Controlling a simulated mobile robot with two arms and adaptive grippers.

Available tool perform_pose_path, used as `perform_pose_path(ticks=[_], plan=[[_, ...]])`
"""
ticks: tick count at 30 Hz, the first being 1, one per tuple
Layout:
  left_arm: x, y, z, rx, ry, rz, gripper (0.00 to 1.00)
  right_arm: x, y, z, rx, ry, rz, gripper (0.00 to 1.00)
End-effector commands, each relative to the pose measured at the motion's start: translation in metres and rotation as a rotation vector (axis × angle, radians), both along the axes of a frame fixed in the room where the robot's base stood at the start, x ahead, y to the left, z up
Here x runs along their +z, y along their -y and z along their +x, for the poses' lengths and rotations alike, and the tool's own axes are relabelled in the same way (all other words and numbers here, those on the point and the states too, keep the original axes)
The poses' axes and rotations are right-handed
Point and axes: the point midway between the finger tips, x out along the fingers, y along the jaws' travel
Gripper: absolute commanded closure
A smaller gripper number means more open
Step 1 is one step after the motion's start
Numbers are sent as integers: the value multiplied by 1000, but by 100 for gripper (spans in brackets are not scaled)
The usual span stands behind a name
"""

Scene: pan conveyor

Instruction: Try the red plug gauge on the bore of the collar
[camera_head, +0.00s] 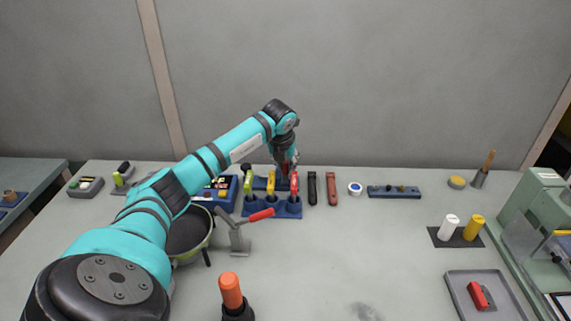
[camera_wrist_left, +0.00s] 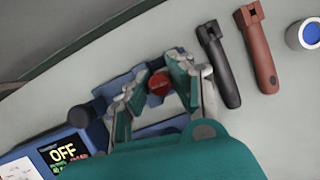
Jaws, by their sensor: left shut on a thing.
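The red plug gauge (camera_head: 294,183) stands upright at the right end of a blue rack (camera_head: 272,211), beside a yellow and a green gauge. My left gripper (camera_head: 287,167) is over it from above. In the left wrist view, the left gripper (camera_wrist_left: 160,92) has its fingers on either side of the red gauge's round top (camera_wrist_left: 158,84) and is shut on it. The gauge still appears to be at the rack; its lower end is hidden in the wrist view. I cannot tell which thing is the collar. My right gripper is not in view.
Black (camera_head: 312,188) and brown (camera_head: 332,188) handled tools lie right of the rack, then a white ring with a blue centre (camera_head: 355,188). A clamp with a red handle (camera_head: 261,215) and a pan (camera_head: 205,222) stand in front.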

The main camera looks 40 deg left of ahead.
Motion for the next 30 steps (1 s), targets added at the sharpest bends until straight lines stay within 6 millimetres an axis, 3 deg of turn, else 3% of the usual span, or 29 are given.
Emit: perform_pose_path(ticks=[8, 30], plan=[[5, 0, 0, 0, 1, 1, 100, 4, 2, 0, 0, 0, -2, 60], [50, 0, 0, 0, 1, 0, 100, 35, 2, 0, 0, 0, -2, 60]])
